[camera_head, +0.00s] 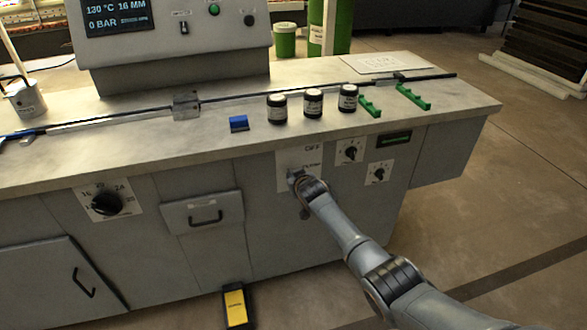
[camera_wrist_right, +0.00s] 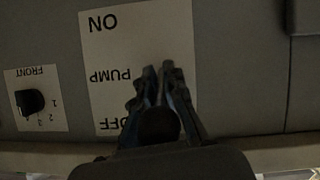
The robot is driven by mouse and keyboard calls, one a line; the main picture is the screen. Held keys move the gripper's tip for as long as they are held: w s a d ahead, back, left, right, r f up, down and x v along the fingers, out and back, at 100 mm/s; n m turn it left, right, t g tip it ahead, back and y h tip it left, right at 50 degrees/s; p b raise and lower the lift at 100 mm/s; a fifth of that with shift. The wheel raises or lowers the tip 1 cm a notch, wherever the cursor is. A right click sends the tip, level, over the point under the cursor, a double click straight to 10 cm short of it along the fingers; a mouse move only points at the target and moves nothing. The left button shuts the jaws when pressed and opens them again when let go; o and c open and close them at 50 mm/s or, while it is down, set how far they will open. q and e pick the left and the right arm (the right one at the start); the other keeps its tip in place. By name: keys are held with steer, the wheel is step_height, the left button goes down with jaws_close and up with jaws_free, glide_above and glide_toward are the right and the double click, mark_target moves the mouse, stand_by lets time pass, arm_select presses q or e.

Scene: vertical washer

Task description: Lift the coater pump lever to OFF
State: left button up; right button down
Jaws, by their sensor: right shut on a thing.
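The coater pump plate (camera_head: 290,157) is a pale label on the front of the grey cabinet, with OFF at its top and PUMP below. It shows upside down in the right wrist view (camera_wrist_right: 105,45), with ON, PUMP and OFF readable. My right gripper (camera_head: 296,178) is at the lower part of this plate, its jaws closed on the lever. In the right wrist view the fingers (camera_wrist_right: 158,72) reach over the plate beside the word PUMP. A dark round knob (camera_wrist_right: 158,127) shows between them. The lever is mostly hidden by the gripper. My left gripper is out of view.
Two small dial plates (camera_head: 350,151) (camera_head: 379,172) sit right of the pump plate. A larger dial (camera_head: 106,203) and a drawer handle (camera_head: 206,217) are to the left. Several jars (camera_head: 313,103) stand on the worktop (camera_head: 230,143) above. A yellow-topped pedal (camera_head: 236,306) is on the floor.

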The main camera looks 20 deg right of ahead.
steer(key=shift+w+a+r+g+p, duration=0.2)
steer(key=shift+r+g+p, duration=0.2)
steer(key=shift+r+p, duration=0.2)
steer(key=shift+d, duration=0.1)
steer(key=shift+g+p, duration=0.35)
steer(key=shift+g, duration=0.25)
steer(key=c, duration=1.4)
jaws_free()
steer(key=shift+f, duration=0.1)
steer(key=v, duration=1.2)
steer(key=shift+w, duration=0.1)
